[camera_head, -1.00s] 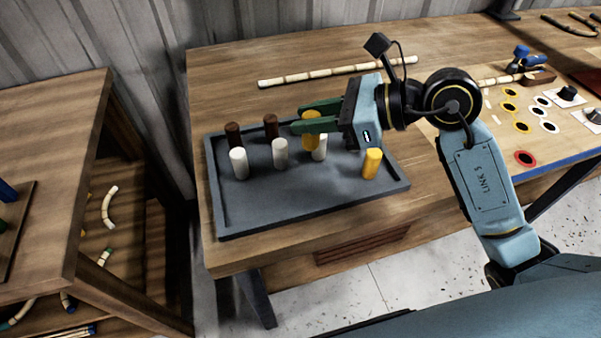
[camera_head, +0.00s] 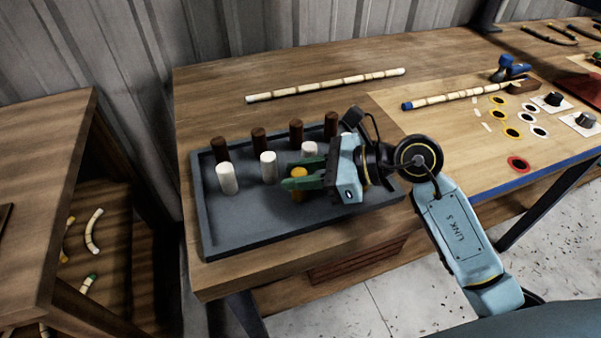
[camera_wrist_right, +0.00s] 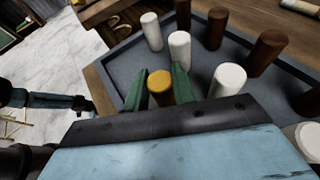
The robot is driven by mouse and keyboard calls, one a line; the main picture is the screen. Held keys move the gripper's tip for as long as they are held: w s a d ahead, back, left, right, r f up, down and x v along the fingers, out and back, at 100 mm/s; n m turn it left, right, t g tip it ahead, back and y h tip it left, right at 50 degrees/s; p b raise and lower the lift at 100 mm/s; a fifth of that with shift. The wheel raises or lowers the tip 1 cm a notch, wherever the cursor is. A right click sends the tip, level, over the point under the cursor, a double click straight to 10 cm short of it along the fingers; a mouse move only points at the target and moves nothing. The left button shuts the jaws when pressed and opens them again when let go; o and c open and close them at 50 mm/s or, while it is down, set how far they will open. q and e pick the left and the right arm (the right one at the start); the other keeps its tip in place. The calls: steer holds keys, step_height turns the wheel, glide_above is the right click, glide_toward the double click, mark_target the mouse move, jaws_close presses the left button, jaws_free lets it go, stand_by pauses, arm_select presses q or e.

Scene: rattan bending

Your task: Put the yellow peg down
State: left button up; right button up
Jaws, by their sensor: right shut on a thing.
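The yellow peg (camera_head: 299,184) is upright between the green fingers of my right gripper (camera_head: 303,176), over the front part of the grey tray (camera_head: 240,237). In the right wrist view the yellow peg (camera_wrist_right: 160,88) shows between the two fingertips (camera_wrist_right: 160,86), which are shut on it. I cannot tell whether its lower end touches the tray floor. White pegs (camera_head: 228,179) stand in a row behind and to the left of it. Brown pegs (camera_head: 259,139) stand in a row farther back. The tray's right part is hidden by my gripper. My left gripper is not in view.
A long rattan pole (camera_head: 325,85) lies on the table behind the tray. A lower wooden shelf (camera_head: 50,160) stands at the left. The tray's front left floor is clear.

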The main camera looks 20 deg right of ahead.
steer(key=shift+f, duration=0.15)
steer(key=o, duration=1)
steer(key=shift+c, duration=0.2)
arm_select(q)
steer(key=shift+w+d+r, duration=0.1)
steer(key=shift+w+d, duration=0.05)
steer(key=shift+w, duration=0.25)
arm_select(e)
steer(key=shift+r, duration=0.25)
steer(key=v, duration=1.2)
steer(key=shift+f, duration=0.2)
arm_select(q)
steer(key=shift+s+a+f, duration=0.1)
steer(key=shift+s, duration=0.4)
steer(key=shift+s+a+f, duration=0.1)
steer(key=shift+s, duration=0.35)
arm_select(e)
steer(key=shift+s, duration=0.1)
